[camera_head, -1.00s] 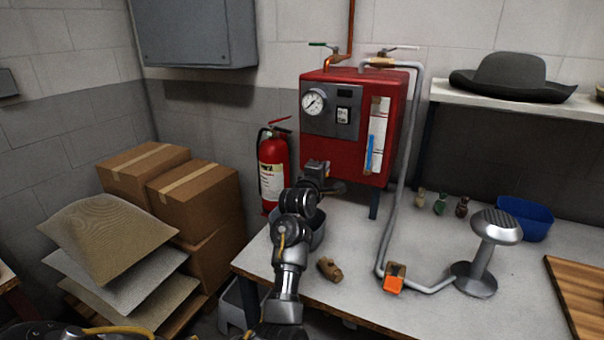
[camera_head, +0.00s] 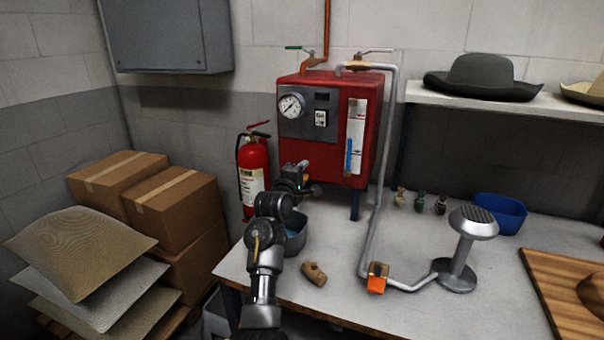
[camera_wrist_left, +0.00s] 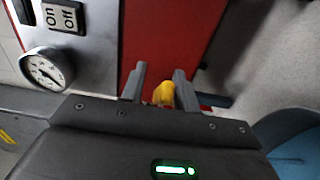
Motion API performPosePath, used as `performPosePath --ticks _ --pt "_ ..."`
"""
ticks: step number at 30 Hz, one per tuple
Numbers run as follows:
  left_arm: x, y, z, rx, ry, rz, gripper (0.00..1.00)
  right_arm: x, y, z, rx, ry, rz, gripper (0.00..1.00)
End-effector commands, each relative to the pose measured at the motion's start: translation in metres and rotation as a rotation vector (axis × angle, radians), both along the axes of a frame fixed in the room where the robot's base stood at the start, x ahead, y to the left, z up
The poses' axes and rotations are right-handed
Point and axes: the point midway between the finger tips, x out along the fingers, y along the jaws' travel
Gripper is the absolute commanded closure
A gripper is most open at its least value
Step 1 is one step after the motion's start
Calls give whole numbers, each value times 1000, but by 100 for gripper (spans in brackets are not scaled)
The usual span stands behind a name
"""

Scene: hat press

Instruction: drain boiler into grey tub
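The red boiler (camera_head: 335,105) stands on legs on the table, with a dial gauge and a switch panel. A yellow handle (camera_wrist_left: 164,92) on its lower front shows in the left wrist view. My left gripper (camera_wrist_left: 160,88) is open with its fingers on either side of this handle, and a gap shows beside the left finger. In the head view my left gripper (camera_head: 296,178) is at the boiler's lower left. The grey tub (camera_head: 299,244) stands below, partly hidden by my left arm, with blue liquid visible inside; blue also shows in the left wrist view. My right gripper is out of view.
A brown piece (camera_head: 314,273) lies in front of the tub. A grey pipe runs down to an orange-marked fitting (camera_head: 377,282) and a metal stand (camera_head: 462,250). A fire extinguisher (camera_head: 253,170) and cardboard boxes (camera_head: 172,210) are at left. A blue bowl (camera_head: 499,213) is at right.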

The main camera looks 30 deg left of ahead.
Motion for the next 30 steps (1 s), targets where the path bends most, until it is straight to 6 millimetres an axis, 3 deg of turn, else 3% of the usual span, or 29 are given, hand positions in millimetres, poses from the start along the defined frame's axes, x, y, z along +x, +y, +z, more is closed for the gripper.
performPosePath --ticks 8,21,30 --pt "-17 -2 -2 0 0 0 69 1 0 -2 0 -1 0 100" --pt "-96 -7 -1 0 0 3 69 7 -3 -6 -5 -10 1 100" --pt "-108 -9 0 0 1 2 69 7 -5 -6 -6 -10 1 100"
